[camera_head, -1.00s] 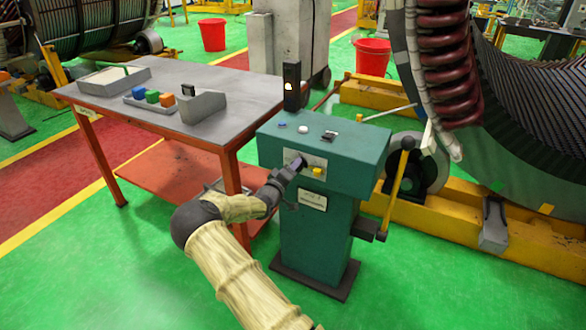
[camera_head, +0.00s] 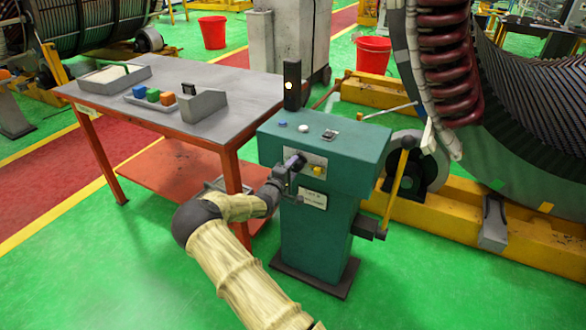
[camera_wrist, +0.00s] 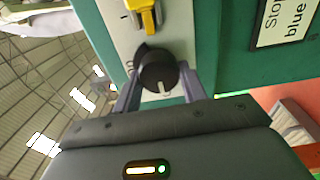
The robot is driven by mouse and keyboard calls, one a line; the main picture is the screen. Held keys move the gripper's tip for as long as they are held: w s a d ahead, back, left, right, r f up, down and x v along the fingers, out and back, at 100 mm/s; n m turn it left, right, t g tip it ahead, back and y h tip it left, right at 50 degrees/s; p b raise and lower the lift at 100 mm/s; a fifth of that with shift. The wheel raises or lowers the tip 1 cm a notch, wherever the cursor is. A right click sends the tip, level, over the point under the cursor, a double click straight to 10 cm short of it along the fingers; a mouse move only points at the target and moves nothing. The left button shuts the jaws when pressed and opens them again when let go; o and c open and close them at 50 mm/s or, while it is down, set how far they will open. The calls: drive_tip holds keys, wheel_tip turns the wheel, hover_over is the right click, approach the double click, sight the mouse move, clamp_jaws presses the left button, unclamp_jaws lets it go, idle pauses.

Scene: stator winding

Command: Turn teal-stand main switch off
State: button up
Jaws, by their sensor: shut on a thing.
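The teal stand (camera_head: 318,225) stands right of the table, with a pale switch plate on its front face. In the wrist view a round black main switch knob (camera_wrist: 158,68) sits on that plate (camera_wrist: 121,38), with a pale mark on its lower side. My gripper (camera_wrist: 158,84) has one finger on each side of the knob and is shut on it.
The stand's top carries a blue button (camera_head: 283,124), a white button (camera_head: 303,128), a small dark switch (camera_head: 329,134) and a black post (camera_head: 291,85) with a lit lamp. A table (camera_head: 190,85) is at left. A yellow lever (camera_head: 401,175) stands at the stand's right.

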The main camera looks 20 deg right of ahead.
drive_tip(key=shift+a, duration=0.1)
drive_tip(key=o, duration=1)
drive_tip(key=shift+w, duration=0.1)
drive_tip(key=shift+c, duration=0.2)
drive_tip(key=v, duration=1.7)
drive_tip(key=shift+s+p, duration=0.35)
drive_tip(key=shift+p, duration=0.1)
drive_tip(key=shift+a+f, duration=0.1)
drive_tip(key=shift+a, duration=0.1)
